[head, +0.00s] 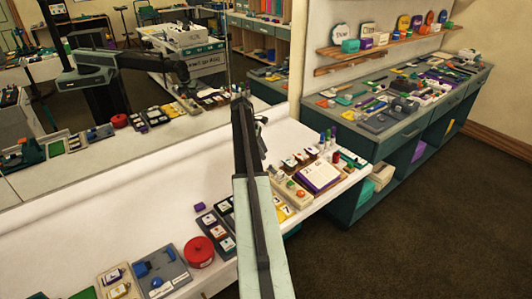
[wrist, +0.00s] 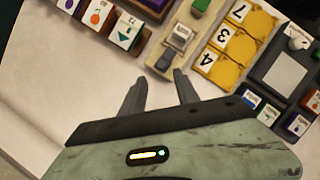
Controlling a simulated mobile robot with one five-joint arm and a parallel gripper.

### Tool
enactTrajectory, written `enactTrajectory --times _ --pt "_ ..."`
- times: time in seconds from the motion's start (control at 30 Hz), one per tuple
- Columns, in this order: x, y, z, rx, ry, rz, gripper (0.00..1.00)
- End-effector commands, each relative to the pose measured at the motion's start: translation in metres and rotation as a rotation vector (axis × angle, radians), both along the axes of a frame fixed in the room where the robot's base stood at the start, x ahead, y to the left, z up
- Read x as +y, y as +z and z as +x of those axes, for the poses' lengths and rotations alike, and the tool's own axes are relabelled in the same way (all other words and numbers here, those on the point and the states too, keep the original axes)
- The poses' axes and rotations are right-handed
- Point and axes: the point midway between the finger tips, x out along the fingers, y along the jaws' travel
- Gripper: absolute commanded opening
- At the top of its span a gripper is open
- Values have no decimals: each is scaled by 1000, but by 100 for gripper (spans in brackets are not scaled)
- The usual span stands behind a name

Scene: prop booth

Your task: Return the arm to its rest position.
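My gripper (wrist: 160,88) shows in the wrist view with its two dark fingers apart and nothing between them. It hangs over the white table top, just short of a small beige-and-grey block device (wrist: 178,40). In the head view my arm stretches forward from the bottom middle over the white table (head: 110,215). My gripper's fingers are mostly hidden behind the arm there, so their opening cannot be judged from that view.
Yellow number tiles (wrist: 240,45) and picture blocks (wrist: 97,13) lie close to my gripper. A teal workbench (head: 400,125) is at right; carpet (head: 430,230) is clear.

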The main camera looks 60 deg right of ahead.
Motion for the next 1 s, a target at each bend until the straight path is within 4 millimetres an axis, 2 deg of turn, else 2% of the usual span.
enactTrajectory --times 0.03,0.07,0.57,0.67,0.77,0.8,0.87,0.9,0.97,1.0 --pt "1 12 3 0 1 0 37" --pt "2 13 4 0 0 0 37" --pt "3 10 6 0 1 0 37" --pt "17 10 24 -1 30 0 37" --pt "58 10 72 -1 104 0 37" --pt "83 10 95 -1 144 0 37" --pt "130 10 123 -2 209 2 37" --pt "163 9 137 -5 250 5 37" --pt "213 8 155 -14 312 14 37" --pt "248 8 164 -21 350 20 37"
